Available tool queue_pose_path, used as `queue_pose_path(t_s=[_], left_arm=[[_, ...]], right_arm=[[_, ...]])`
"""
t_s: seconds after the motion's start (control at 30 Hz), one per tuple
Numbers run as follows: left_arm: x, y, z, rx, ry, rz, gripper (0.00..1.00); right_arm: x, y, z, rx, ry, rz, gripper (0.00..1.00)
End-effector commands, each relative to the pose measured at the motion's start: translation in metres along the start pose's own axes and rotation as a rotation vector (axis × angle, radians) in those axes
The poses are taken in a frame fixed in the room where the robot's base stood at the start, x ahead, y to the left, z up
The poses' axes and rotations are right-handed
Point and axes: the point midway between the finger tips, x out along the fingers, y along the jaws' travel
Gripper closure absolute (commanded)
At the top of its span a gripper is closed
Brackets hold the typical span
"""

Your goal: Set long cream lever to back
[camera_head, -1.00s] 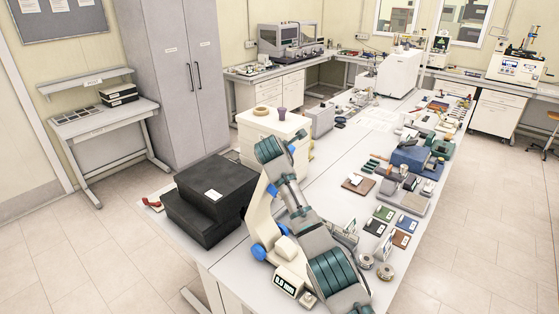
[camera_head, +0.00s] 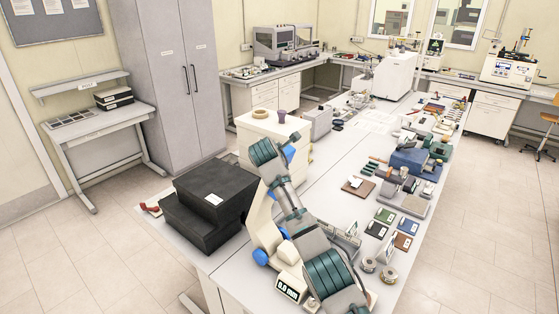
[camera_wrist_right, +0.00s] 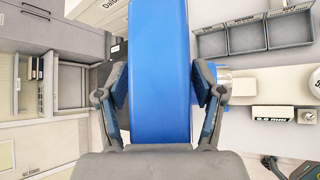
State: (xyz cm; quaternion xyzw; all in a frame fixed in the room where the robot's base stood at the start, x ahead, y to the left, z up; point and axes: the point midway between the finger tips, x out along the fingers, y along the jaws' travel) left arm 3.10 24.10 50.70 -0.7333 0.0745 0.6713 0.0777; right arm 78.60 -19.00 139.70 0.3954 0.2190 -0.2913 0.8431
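The cream lever (camera_head: 262,218) belongs to a bench device with round blue knobs (camera_head: 261,257), at the near end of the long bench in the head view. My right arm crosses in front and hides much of it. A blue end shows beside my wrist (camera_head: 289,154). In the right wrist view a broad blue bar (camera_wrist_right: 160,50), which looks like the lever's grip, stands between the fingers of my right gripper (camera_wrist_right: 160,88). Both fingertips lie close against its sides, and the gripper looks shut on it. My left gripper is not in view.
Black boxes (camera_head: 207,205) stand left of the device. A small display (camera_head: 288,287) sits in front of it. A cream drawer unit (camera_head: 262,133) stands behind. Colored sample pads (camera_head: 387,216) and metal rollers (camera_head: 368,265) lie to the right.

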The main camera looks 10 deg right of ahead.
Motion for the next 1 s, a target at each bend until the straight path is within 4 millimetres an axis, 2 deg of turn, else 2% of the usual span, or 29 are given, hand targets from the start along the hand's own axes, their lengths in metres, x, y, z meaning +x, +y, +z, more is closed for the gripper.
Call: queue_pose_path(t_s=[0.4,0.8,1.0], left_arm=[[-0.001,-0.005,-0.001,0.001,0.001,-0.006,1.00],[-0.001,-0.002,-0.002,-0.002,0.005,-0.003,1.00],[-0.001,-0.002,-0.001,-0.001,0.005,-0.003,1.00]], right_arm=[[-0.003,0.000,0.009,0.008,-0.007,0.012,0.33],[-0.005,0.001,0.009,0.008,-0.008,0.011,0.33],[-0.024,0.001,0.009,0.008,-0.008,0.014,0.33]])
